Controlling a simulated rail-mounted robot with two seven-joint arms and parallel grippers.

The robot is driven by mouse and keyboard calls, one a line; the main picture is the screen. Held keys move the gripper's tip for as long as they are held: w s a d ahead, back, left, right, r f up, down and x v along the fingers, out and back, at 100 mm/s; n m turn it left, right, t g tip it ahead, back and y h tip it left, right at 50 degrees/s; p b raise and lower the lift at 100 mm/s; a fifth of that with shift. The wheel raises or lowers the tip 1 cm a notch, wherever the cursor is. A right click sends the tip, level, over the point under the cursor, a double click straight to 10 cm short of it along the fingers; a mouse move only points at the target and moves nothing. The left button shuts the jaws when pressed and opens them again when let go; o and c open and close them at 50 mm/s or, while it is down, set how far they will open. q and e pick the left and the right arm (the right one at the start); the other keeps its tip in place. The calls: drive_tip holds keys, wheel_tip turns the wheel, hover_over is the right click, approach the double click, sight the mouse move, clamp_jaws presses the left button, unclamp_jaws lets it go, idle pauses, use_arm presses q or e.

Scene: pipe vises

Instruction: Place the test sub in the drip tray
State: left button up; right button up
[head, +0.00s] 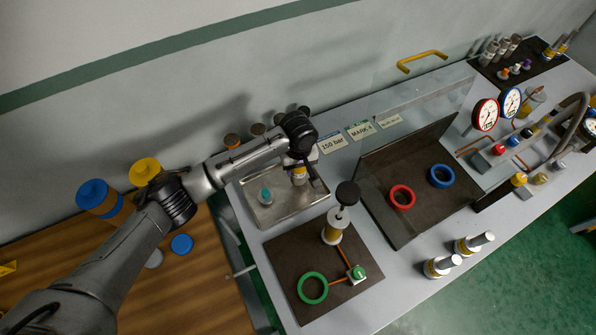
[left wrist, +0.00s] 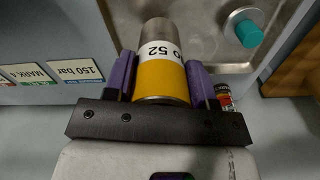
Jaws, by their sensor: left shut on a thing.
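My left gripper (head: 301,165) is shut on the test sub (head: 299,177), a metal cylinder with a yellow band and a white label. In the left wrist view the sub (left wrist: 160,75) lies between the two purple finger pads of the gripper (left wrist: 161,82), its label reading "52". The drip tray (head: 290,209) is a shallow metal tray, and the sub is over its back right part. I cannot tell whether the sub touches the tray floor. The tray also shows in the left wrist view (left wrist: 215,50). My right gripper is out of view.
A teal-capped fitting (head: 265,196) is in the tray's left part. Signs (head: 360,130) stand behind to the right. A dark mat (head: 290,255) with a hand pump and green ring lies in front. A dark shielded bay (head: 420,220) with red and blue rings is at right.

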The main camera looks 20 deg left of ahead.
sight(298, 172)
use_arm(q)
drive_tip(key=shift+f, duration=1.4)
drive_tip(key=o, duration=1.3)
drive_tip(key=shift+f, duration=0.15)
drive_tip(key=shift+r, duration=0.25)
wheel_tip(298, 172, up, 10)
drive_tip(key=shift+r+p, duration=0.2)
drive_tip(key=shift+p, duration=0.35)
drive_tip(key=shift+r, duration=0.7)
